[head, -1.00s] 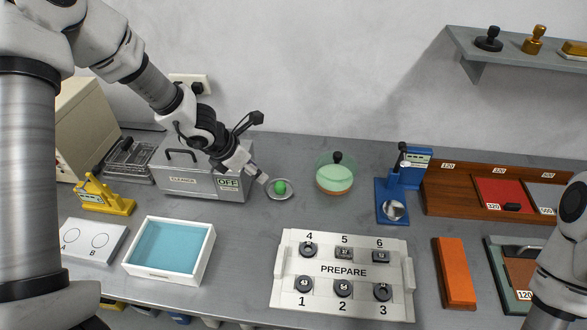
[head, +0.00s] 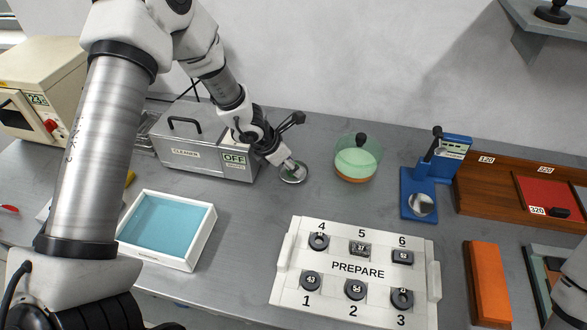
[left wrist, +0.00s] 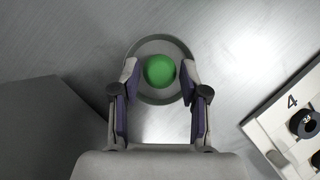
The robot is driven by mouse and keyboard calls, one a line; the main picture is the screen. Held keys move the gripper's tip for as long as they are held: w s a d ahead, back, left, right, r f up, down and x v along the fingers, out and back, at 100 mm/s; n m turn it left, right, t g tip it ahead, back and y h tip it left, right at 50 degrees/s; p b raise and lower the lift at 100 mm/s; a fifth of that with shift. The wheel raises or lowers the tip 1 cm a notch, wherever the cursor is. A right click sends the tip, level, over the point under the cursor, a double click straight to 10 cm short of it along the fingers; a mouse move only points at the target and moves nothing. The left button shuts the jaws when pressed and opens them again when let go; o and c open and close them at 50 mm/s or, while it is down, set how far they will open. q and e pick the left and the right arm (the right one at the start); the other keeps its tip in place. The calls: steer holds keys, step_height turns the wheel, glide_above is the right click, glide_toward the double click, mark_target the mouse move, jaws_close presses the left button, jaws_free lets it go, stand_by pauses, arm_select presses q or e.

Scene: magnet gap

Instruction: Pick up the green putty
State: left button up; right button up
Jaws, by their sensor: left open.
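The green putty (left wrist: 160,71) is a round ball in a shallow grey dish (left wrist: 143,46), seen in the left wrist view. My left gripper (left wrist: 160,95) is open, with its two fingers to either side of the ball's near part and a gap on each side. In the head view the left gripper (head: 287,168) points down at the dish (head: 293,179), and it hides the putty there. My right gripper is not in view.
The metal cleaner box (head: 205,150) stands close to the left of the gripper. A glass jar with green contents (head: 357,160) stands to the right. The white PREPARE tray (head: 283,287) lies in front. Bare bench shows between dish and tray.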

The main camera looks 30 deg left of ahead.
arm_select(q)
steer(key=shift+w+f, duration=0.15)
steer(key=shift+f, duration=0.05)
steer(key=c, duration=0.7)
step_height(320, 180, up, 10)
steer(key=p, duration=0.5)
steer(key=shift+r+p, duration=0.1)
steer(key=shift+p, duration=0.25)
steer(key=shift+o, duration=0.3)
